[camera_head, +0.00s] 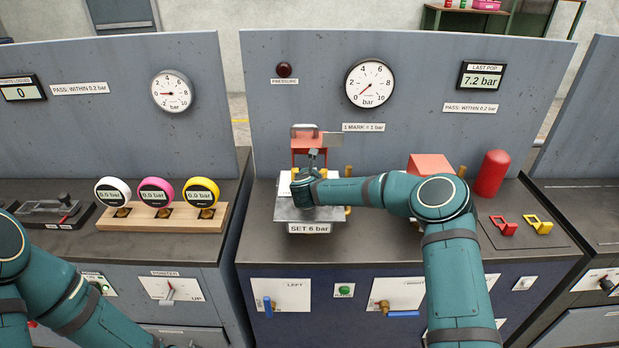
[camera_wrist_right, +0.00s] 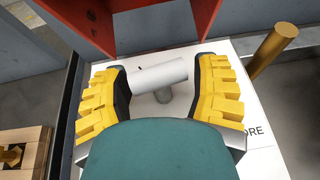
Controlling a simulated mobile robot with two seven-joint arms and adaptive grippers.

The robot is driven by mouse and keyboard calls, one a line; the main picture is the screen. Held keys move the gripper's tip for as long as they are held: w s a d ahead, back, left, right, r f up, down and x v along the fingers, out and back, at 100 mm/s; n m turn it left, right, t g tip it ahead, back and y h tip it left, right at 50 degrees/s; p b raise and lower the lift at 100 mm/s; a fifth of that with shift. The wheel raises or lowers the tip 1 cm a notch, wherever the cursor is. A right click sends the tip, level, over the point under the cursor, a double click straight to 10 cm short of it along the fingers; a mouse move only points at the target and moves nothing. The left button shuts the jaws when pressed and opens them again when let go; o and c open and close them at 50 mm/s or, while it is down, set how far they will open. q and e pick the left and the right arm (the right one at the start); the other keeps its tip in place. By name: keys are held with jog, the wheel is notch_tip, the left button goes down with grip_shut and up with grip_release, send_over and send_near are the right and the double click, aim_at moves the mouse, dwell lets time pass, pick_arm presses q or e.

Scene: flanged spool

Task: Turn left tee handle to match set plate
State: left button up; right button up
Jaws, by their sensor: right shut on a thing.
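The left tee handle, a silver crossbar on a short stem (camera_wrist_right: 160,76), shows in the right wrist view over a white plate. My right gripper (camera_wrist_right: 160,88) is shut on it, with its yellow ribbed fingers at the two ends of the bar. In the head view my right gripper (camera_head: 308,172) is in front of the red bracket (camera_head: 308,146) and hides most of the handle. The set plate (camera_head: 309,228) on the front edge reads "SET 6 bar". The large pressure gauge (camera_head: 369,84) has its needle near 0. My left gripper is out of view.
A brass post (camera_wrist_right: 272,52) stands right of the handle. A red block (camera_head: 430,165) and a red cylinder (camera_head: 494,173) stand further right. Red and yellow clips (camera_head: 504,226) lie at the right. Three round gauges stand in a wooden rack (camera_head: 160,218) at left. The "LAST POP" display (camera_head: 483,76) reads 7.2 bar.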

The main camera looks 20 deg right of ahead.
jog(key=n+y+b, duration=0.1)
jog(key=y+b, duration=0.1)
jog(key=n+t+y+b, duration=0.1)
jog(key=n+y+b, duration=0.1)
jog(key=shift+d+f+n, duration=0.15)
jog(key=shift+n, duration=0.15)
jog(key=shift+n+y+b, duration=0.6)
jog(key=shift+n+y, duration=0.1)
jog(key=shift+y, duration=0.2)
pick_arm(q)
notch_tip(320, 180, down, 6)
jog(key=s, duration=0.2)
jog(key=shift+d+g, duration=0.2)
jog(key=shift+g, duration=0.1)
pick_arm(e)
jog(key=shift+r+n+y, duration=0.2)
jog(key=shift+n+y, duration=0.7)
jog(key=shift+y, duration=0.2)
jog(key=shift+g, duration=0.3)
jog(key=o, duration=1.2)
